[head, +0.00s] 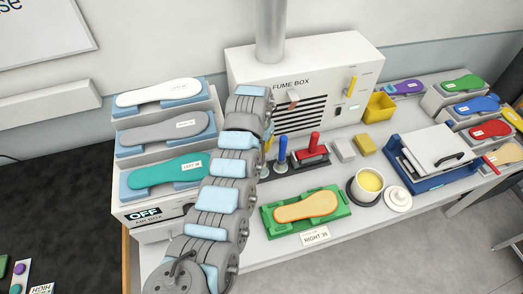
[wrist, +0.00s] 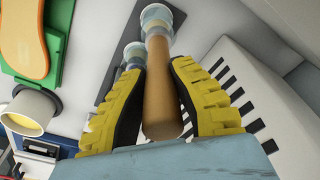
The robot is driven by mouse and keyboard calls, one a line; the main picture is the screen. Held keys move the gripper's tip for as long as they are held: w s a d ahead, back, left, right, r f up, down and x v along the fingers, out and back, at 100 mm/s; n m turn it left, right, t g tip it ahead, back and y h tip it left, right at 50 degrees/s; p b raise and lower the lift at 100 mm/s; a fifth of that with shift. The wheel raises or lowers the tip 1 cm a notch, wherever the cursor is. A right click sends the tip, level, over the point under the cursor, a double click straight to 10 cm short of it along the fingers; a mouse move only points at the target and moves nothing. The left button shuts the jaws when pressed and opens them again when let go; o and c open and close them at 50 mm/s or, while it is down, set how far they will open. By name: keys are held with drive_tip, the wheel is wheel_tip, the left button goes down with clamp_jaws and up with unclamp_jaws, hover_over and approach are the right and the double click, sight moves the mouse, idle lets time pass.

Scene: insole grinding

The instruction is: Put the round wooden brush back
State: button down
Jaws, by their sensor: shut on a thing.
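The round wooden brush (wrist: 160,85) has a smooth orange-brown handle and a pale blue-grey collar at its far end. In the wrist view my gripper (wrist: 158,105), with yellow ribbed fingers and black pads, is shut around the handle. The collar end lies over or beside a dark rack strip (wrist: 112,78); I cannot tell whether it is seated there. A second pale round piece stands on the strip beside it. In the head view my arm hides most of the gripper and the brush.
Blue-handled (head: 282,150) and red-handled (head: 314,142) tools stand just right of my arm. A green tray (head: 335,212) with an orange insole lies in front. The fume box (head: 345,65) stands behind. A yellow-filled pot (head: 368,184) is to the right.

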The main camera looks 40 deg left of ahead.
drive_tip(key=shift+f, duration=2)
drive_tip(key=c, duration=1)
unclamp_jaws()
drive_tip(key=shift+c, duration=0.2)
drive_tip(key=shift+r, duration=0.1)
wheel_tip(320, 180, up, 12)
drive_tip(key=s+b, duration=0.1)
drive_tip(key=shift+s+d, duration=0.2)
drive_tip(key=shift+s, duration=0.05)
